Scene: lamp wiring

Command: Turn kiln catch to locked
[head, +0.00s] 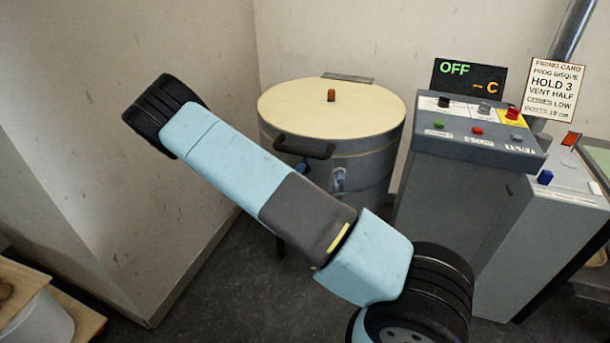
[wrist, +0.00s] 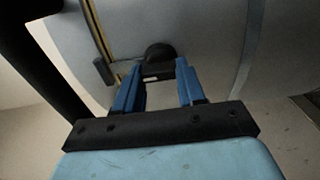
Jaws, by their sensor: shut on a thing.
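The kiln (head: 375,150) is a grey drum with a cream lid (head: 300,105), and the lid is down. In the wrist view, a dark rounded catch (wrist: 160,54) sits on the kiln's curved side wall, with a small pale mark below it. My gripper (wrist: 159,68) has its two blue fingers on either side of the catch, shut on it. Which position the catch stands in cannot be read. In the head view, my arm crosses in front of the kiln and hides most of the gripper and the catch.
A black handle (head: 305,147) juts from the kiln's front rim. To the right stands a grey control box (head: 470,150) with buttons, under a display (head: 468,77) reading OFF. A firing card (head: 556,88) is beside it. Walls close in behind and left.

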